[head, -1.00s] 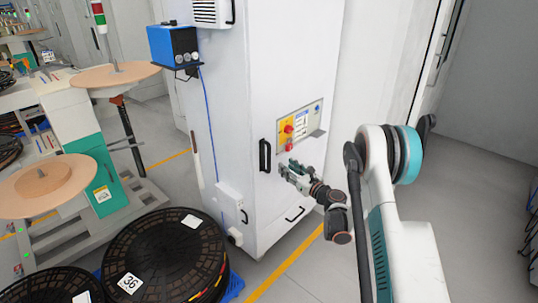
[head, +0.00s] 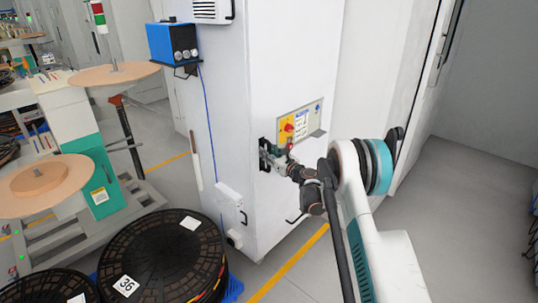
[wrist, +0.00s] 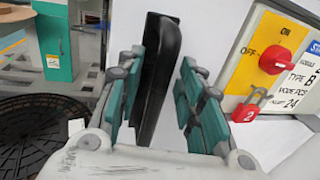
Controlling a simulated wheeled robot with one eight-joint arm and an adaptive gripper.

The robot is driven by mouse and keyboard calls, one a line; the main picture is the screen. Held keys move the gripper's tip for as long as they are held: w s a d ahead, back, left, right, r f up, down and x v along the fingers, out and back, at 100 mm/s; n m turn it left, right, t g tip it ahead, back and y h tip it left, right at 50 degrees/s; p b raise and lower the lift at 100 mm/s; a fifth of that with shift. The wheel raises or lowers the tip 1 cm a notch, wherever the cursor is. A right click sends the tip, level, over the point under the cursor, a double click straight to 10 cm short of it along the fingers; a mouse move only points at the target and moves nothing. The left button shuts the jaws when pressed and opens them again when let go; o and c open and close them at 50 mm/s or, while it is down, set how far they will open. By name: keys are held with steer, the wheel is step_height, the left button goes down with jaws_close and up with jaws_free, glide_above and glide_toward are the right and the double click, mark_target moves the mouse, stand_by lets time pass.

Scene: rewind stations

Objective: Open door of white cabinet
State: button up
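The tall white cabinet (head: 265,80) stands in the middle of the head view, with its door face towards my arm and looking shut. Its black vertical handle (wrist: 160,75) shows large in the wrist view, between the two teal finger pads of my gripper (wrist: 158,95). The fingers are open, one on each side of the handle, with visible gaps. In the head view my gripper (head: 268,157) is at the handle and hides most of it.
A panel with a red switch (head: 287,127) and a red padlock (wrist: 250,104) sits right of the handle. Black reels (head: 165,255) stand on the floor at lower left. A blue box (head: 173,42) is mounted on the cabinet's left side. Floor at right is clear.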

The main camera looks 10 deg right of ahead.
jaws_close()
